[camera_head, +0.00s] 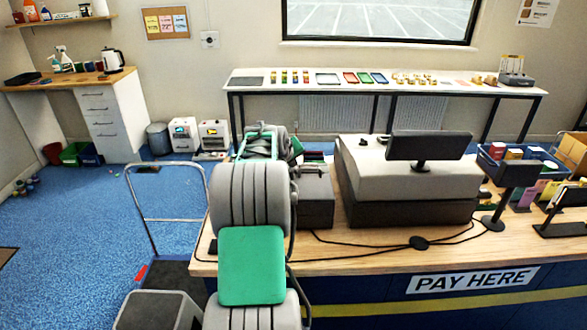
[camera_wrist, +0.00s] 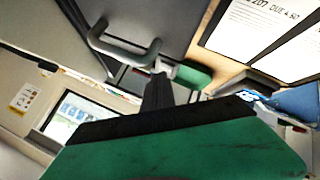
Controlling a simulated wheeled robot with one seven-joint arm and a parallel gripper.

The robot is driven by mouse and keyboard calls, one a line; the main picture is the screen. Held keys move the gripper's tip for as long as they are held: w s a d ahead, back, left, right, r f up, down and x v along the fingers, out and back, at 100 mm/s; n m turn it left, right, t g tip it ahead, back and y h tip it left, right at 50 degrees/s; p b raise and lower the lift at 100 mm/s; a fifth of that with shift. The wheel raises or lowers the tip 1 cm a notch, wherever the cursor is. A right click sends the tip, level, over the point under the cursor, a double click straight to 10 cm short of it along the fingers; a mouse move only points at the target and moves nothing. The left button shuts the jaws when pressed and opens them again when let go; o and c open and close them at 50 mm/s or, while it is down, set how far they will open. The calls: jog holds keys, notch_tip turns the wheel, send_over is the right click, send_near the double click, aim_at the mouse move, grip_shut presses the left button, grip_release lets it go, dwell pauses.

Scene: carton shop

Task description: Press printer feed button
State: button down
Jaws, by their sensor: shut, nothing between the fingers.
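A dark grey box that looks like the printer (camera_head: 315,197) stands on the counter, just right of my arm in the head view. My arm covers its left side. I cannot make out a feed button on it. My gripper (camera_wrist: 157,90) shows in the wrist view as dark fingers, shut and empty, beyond my green wrist housing. A grey casing with a curved handle (camera_wrist: 130,50) lies close to the fingertips on the upper left; I cannot tell whether they touch. In the head view my forearm mostly hides the fingers.
A large pale and black till unit (camera_head: 410,175) with a dark screen (camera_head: 430,146) stands right of the printer.

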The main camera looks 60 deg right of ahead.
dwell(0.4)
jog(key=shift+r+p, duration=0.4)
jog(key=shift+r, duration=0.35)
jog(key=shift+r+p, duration=1.4)
jog(key=shift+r, duration=1.15)
jog(key=shift+w+a, duration=0.1)
